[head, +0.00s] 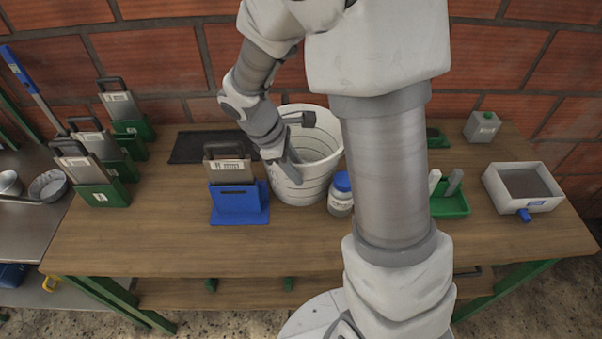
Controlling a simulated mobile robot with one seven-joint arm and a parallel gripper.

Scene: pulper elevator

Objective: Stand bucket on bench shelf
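A white ribbed bucket (302,190) stands upright on the wooden bench top (160,235), towards the back middle. My gripper (290,168) is at the bucket's left rim, pointing down, with a grey finger against or just over the near left wall. The other finger is hidden, so I cannot tell whether the gripper is closed on the rim. The bench shelf (235,292) is a lower wooden board under the bench top; only its front strip shows.
A blue stand with a plate (239,203) is left of the bucket; a blue-capped jar (340,196) is close at its right. Green holders (103,194) stand far left. A green tray (451,206) and a white basin (497,182) are right. The bench front is clear.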

